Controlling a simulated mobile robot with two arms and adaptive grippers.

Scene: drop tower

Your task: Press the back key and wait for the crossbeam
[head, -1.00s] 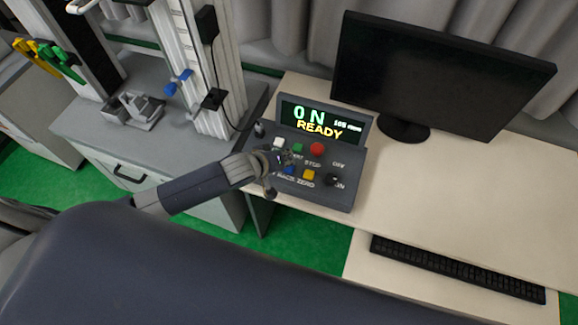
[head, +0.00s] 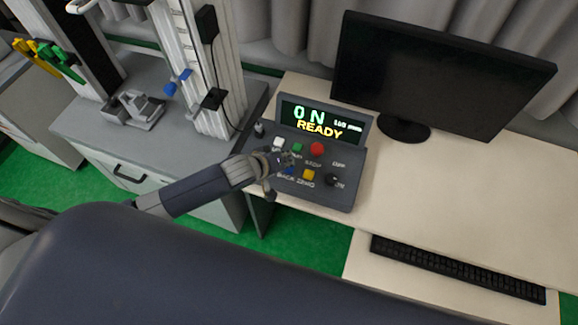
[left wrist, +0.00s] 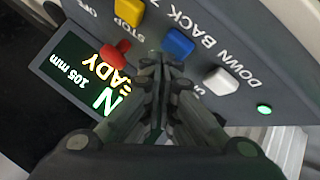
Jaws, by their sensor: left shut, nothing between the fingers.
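The blue key (head: 289,171), by the label BACK, shows in the left wrist view (left wrist: 179,42) just ahead of my fingertips. My left gripper (head: 286,158) is shut and empty over the key panel. In the left wrist view its fingers (left wrist: 160,62) hide part of the panel; I cannot tell whether they touch it. The tower column (head: 198,70) stands at the left; I cannot make out the crossbeam clearly. My right gripper is not in view.
Close to my fingertips are a red button (head: 317,149), a yellow key (head: 308,174) and a white key (left wrist: 222,80). A monitor (head: 440,75) stands behind the box on the right. A keyboard (head: 455,268) lies at the front right. The desk between is clear.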

